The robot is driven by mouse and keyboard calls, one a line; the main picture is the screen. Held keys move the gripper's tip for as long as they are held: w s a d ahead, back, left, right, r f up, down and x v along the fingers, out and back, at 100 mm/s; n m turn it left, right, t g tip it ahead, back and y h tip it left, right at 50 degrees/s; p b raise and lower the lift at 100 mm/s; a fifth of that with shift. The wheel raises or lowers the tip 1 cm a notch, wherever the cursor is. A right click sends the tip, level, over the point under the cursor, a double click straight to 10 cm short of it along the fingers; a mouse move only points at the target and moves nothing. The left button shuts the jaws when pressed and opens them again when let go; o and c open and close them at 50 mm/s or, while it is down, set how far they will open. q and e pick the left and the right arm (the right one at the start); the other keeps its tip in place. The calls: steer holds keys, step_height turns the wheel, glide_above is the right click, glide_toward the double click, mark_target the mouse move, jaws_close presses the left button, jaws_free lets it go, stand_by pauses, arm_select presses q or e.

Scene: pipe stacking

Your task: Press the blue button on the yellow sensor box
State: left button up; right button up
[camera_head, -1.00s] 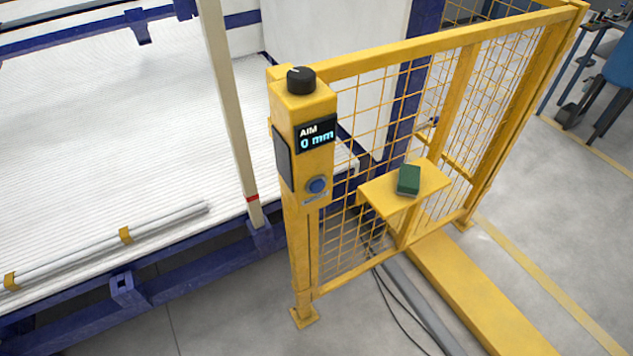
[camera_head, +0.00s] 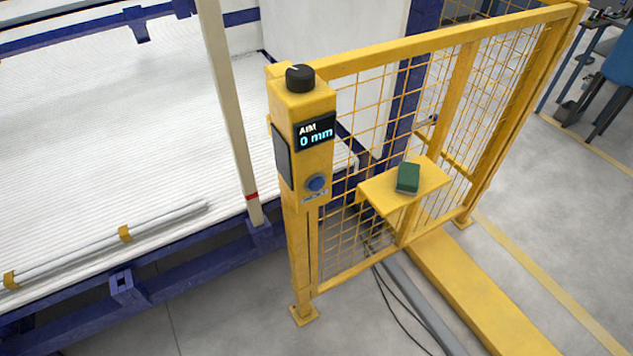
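The yellow sensor box (camera_head: 304,160) sits at the top of a yellow post at the near end of a mesh fence. The blue button (camera_head: 316,183), set in a pale ring, is low on its front face. Above it a dark display (camera_head: 315,132) reads "AIM 0 mm". A black knob (camera_head: 299,78) is on top of the box, and a dark panel (camera_head: 282,157) is on its left side. Nothing covers the button. Neither of my grippers is in view.
A yellow mesh fence (camera_head: 460,40) runs back to the right. A yellow shelf (camera_head: 434,181) on it holds a green block (camera_head: 408,177). At left a blue-framed white bed (camera_head: 120,130) holds a grey pipe (camera_head: 75,248). A beige post (camera_head: 231,110) stands left of the box. Cables (camera_head: 395,305) lie on the floor.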

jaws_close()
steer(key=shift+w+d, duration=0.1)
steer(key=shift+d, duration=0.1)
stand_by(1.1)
